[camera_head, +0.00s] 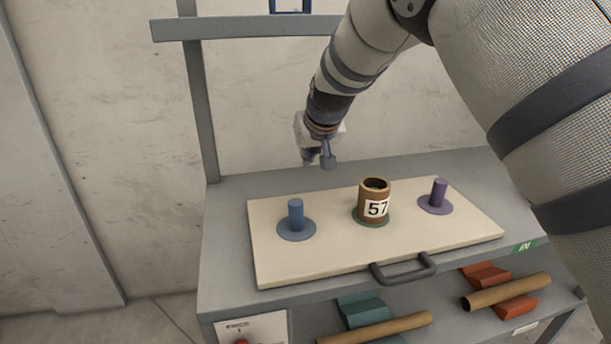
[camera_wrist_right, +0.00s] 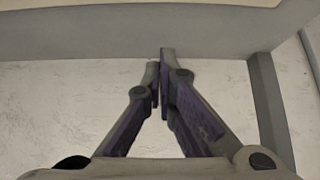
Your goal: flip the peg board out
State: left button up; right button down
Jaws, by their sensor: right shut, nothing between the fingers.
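The peg board (camera_head: 330,252) is a cream panel lying flat on the grey bench top. It bears a blue peg (camera_head: 295,216) on the left and a purple peg (camera_head: 438,194) on the right. A brown tube marked 57 (camera_head: 373,190) stands upright between them on a green disc. A dark grey handle (camera_head: 404,270) sits at the board's front edge. My right gripper (camera_head: 318,160) is above the bench's rear part, behind the board and apart from it. In the right wrist view its fingertips (camera_wrist_right: 159,62) are together with nothing between them. My left gripper is out of view.
A grey crossbar (camera_head: 245,28) and upright (camera_head: 201,110) frame the bench's back. A lower shelf holds cardboard tubes (camera_head: 508,292) on orange and teal cradles. A green IN label (camera_head: 524,247) is on the bench's front right. My right arm crosses the upper right.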

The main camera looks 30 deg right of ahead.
jog(key=b+x, duration=0.1)
jog(key=x, duration=0.4)
jog(key=b+x, duration=0.1)
jog(key=x, duration=0.5)
jog(key=shift+s+f, duration=0.2)
jog(key=shift+s, duration=0.05)
jog(key=s, duration=0.1)
jog(key=s+r+p, duration=0.1)
jog(key=s+a+r+p, duration=0.1)
jog(key=shift+s, duration=0.35)
jog(key=shift+s+f, duration=0.2)
jog(key=shift+f, duration=0.25)
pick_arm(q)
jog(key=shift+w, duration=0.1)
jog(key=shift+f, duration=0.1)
pick_arm(e)
jog(key=shift+f, duration=0.1)
